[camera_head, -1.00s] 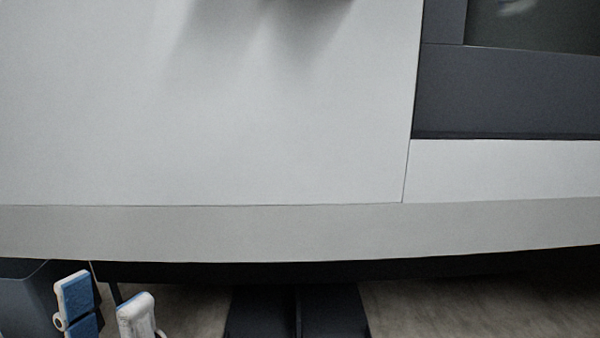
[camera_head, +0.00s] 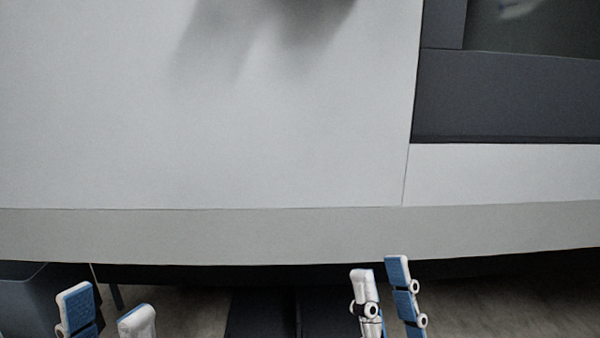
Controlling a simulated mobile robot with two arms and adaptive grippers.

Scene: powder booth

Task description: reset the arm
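My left gripper (camera_head: 108,312) shows at the bottom left of the head view, in front of the table's front edge. Its two white fingers with blue pads stand apart with nothing seen between them. My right gripper (camera_head: 381,276) shows at the bottom, right of the middle, also short of the table edge. Its two fingertips stand a little apart with a gap between them, and I see nothing held. The lower parts of both grippers and the arms are out of the picture.
A pale grey table (camera_head: 220,160) fills most of the view, with its front edge running across. A dark grey recessed unit (camera_head: 510,95) is at the upper right. A dark bin (camera_head: 28,300) stands at the lower left. The near tabletop is clear.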

